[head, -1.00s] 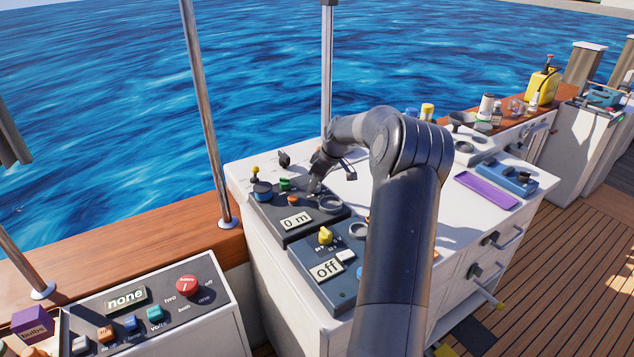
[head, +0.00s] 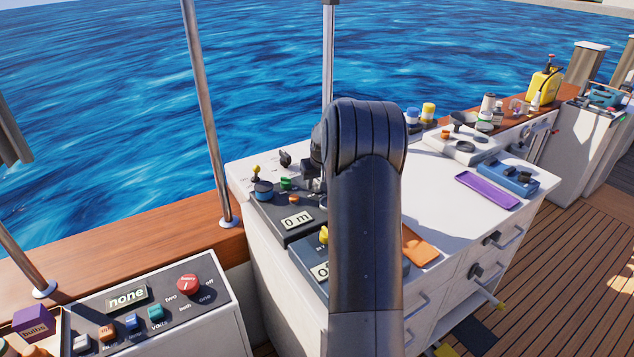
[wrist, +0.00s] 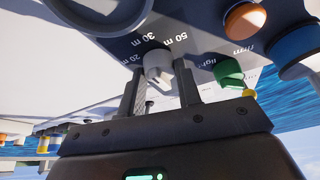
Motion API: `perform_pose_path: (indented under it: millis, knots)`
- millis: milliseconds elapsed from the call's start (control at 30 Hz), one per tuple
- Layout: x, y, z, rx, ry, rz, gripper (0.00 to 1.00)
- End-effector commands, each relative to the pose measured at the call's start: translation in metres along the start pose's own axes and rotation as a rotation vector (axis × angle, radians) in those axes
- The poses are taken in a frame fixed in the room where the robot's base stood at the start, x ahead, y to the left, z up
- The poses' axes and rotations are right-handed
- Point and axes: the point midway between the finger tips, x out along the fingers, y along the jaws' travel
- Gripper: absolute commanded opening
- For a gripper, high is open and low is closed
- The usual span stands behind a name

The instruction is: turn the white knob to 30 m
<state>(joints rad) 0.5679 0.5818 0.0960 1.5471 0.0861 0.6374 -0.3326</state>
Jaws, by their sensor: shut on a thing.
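The white knob (wrist: 158,66) sits on a dark panel in the wrist view, with the marks 20 m, 30 m and 50 m printed around it. My gripper (wrist: 160,84) is shut on the knob, one finger on each side. In the head view the knob is hidden behind my arm, and only part of my gripper's end shows beside it. The display (head: 296,220) on the dark panel (head: 284,207) reads 0 m.
Close to the knob are a green knob (wrist: 228,73), an orange button (wrist: 244,20) and a blue knob (wrist: 298,45). A round grey rim (wrist: 122,24) is on the other side. A second panel with a yellow knob (head: 323,236) stands in front, partly hidden by my arm.

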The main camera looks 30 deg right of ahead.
Motion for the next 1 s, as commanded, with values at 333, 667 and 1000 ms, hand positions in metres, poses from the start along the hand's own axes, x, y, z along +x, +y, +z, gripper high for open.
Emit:
perform_pose_path:
  millis: [333, 667, 1000]
  knots:
    - [-0.0003, -0.0002, -0.0005, 0.036, 0.001, 0.016, 0.08]
    - [-0.0002, -0.0001, -0.0004, 0.035, 0.001, 0.015, 0.36]
    - [0.0001, -0.0003, -0.0001, 0.034, 0.000, 0.015, 0.53]
